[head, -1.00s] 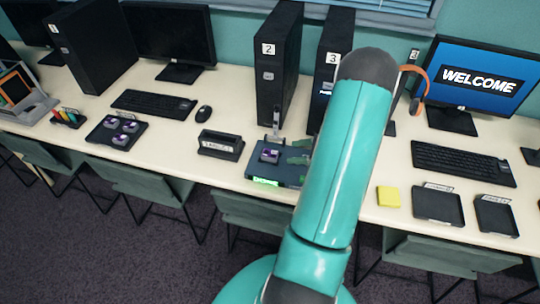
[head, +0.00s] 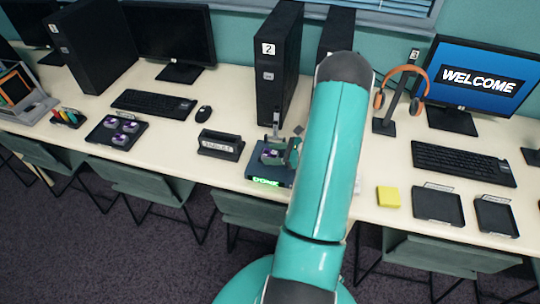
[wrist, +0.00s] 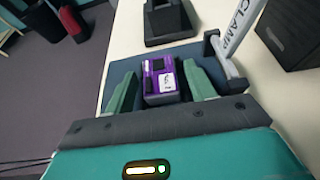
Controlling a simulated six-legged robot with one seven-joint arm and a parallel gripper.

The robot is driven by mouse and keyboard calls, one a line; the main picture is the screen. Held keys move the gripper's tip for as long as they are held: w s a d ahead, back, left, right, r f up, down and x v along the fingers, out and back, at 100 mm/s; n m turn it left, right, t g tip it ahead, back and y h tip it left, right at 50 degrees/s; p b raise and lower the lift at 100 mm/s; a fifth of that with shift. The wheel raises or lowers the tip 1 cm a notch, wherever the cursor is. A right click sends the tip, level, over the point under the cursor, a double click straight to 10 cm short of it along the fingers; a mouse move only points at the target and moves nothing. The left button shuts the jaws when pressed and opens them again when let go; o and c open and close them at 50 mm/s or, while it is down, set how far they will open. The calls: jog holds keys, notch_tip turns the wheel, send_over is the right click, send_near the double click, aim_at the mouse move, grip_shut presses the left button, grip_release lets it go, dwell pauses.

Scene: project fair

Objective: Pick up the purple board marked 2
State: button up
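A purple board (head: 270,154) with dark chips and a white label sits on a dark blue fixture (head: 273,176) with a lit green sign on its front. In the wrist view the purple board (wrist: 160,72) lies between the two green fingers of my gripper (wrist: 160,88). The gripper is open, with a finger on each side of the board and narrow gaps showing. The label's mark is too small to read surely. A grey lever marked CLAMP (wrist: 238,28) stands up beside the fixture. My arm hides part of the fixture's right side in the head view.
A dark labelled holder (head: 220,145) stands left of the fixture. A black tray (head: 98,138) with several purple boards lies further left. Black tower 2 (head: 277,70) stands behind the fixture. A yellow block (head: 388,197) and empty black trays (head: 438,206) lie to the right.

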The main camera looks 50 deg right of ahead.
jog(key=c, duration=0.8)
